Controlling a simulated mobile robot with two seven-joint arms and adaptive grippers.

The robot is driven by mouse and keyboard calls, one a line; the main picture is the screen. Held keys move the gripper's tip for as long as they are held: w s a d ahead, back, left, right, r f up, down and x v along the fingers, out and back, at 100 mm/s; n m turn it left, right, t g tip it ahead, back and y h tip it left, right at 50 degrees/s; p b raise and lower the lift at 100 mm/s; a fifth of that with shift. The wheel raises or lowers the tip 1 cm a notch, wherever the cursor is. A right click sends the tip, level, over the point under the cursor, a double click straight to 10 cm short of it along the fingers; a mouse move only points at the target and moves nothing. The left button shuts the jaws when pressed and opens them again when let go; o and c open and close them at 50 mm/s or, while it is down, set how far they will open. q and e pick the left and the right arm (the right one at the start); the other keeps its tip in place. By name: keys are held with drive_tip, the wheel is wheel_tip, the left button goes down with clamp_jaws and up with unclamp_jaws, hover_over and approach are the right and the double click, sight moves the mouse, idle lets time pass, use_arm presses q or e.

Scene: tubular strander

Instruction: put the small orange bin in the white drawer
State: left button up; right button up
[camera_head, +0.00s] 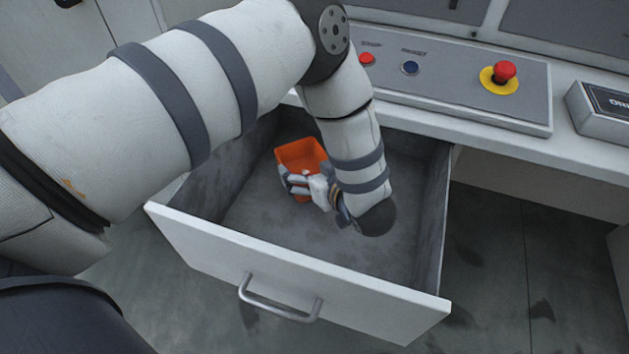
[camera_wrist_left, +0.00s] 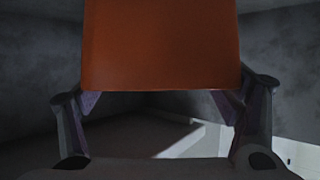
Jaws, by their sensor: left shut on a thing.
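The small orange bin (camera_head: 301,156) is inside the open white drawer (camera_head: 285,268), towards its back left. My left gripper (camera_head: 305,184) reaches down into the drawer and is shut on the bin. In the left wrist view the bin (camera_wrist_left: 160,45) fills the top middle, with a finger of the gripper (camera_wrist_left: 160,105) at each side of it. I cannot tell whether the bin touches the drawer floor. The drawer is pulled out, with grey inner walls and a metal handle on its front. My right gripper is not in view.
A control panel (camera_head: 450,85) with a red button, a blue button and a red emergency stop on yellow (camera_head: 500,77) lies above the drawer. A dark-labelled box (camera_head: 603,108) is at the right. The drawer's floor right of my arm is clear.

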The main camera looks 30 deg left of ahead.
use_arm(q)
drive_tip(key=shift+f+b, duration=0.3)
drive_tip(key=shift+f, duration=1.5)
drive_tip(key=o, duration=1.1)
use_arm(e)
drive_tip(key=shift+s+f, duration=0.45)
use_arm(q)
drive_tip(key=shift+r, duration=0.25)
drive_tip(key=v, duration=0.7)
drive_tip(key=shift+d+p, duration=0.1)
drive_tip(key=shift+p, duration=0.2)
drive_tip(key=shift+s+d+r, duration=0.1)
drive_tip(key=shift+s, duration=0.05)
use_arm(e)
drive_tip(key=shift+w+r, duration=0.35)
